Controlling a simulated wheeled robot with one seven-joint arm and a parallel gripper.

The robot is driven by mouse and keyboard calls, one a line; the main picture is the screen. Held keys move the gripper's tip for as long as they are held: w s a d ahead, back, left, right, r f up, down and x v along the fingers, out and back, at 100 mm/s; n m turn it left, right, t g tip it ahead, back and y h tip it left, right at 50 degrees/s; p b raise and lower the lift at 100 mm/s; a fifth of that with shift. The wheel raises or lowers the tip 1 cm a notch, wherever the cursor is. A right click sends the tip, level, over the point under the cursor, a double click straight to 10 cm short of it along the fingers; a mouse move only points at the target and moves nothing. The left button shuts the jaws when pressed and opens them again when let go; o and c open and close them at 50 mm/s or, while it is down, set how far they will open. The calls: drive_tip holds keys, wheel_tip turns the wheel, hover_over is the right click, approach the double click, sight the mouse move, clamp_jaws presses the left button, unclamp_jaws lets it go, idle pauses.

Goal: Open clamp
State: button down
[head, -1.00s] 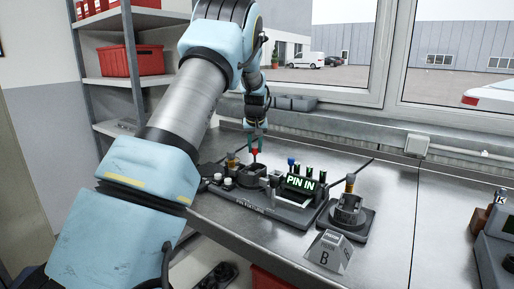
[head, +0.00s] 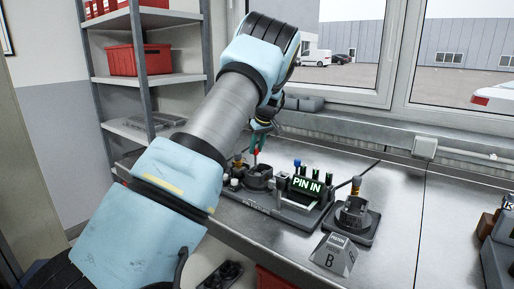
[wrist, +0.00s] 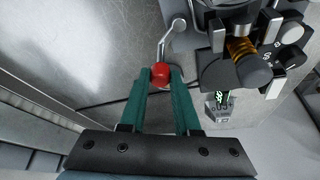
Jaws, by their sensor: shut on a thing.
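The clamp lever is a bright metal rod (wrist: 170,45) with a red knob (wrist: 160,73) on its end. The red knob also shows in the head view (head: 257,152), above the left end of the dark fixture (head: 247,203) on the bench. My gripper (wrist: 160,80) has its two green fingers closed on the red knob, one on each side. In the head view my gripper (head: 258,147) points down at the fixture. The lever's pivot end meets the fixture in the wrist view. The clamp's jaw is too small to make out.
A lit "PIN IN" display (head: 306,186) and several upright pins stand right of the clamp. The window wall is close behind.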

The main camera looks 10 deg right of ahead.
idle(0.3)
drive_tip(key=c, duration=0.6)
unclamp_jaws()
drive_tip(key=shift+c, duration=0.2)
drive_tip(key=shift+r, duration=0.1)
drive_tip(key=b+v, duration=0.3)
drive_tip(key=v, duration=0.7)
drive_tip(key=shift+s+r, duration=0.15)
drive_tip(key=shift+r, duration=0.15)
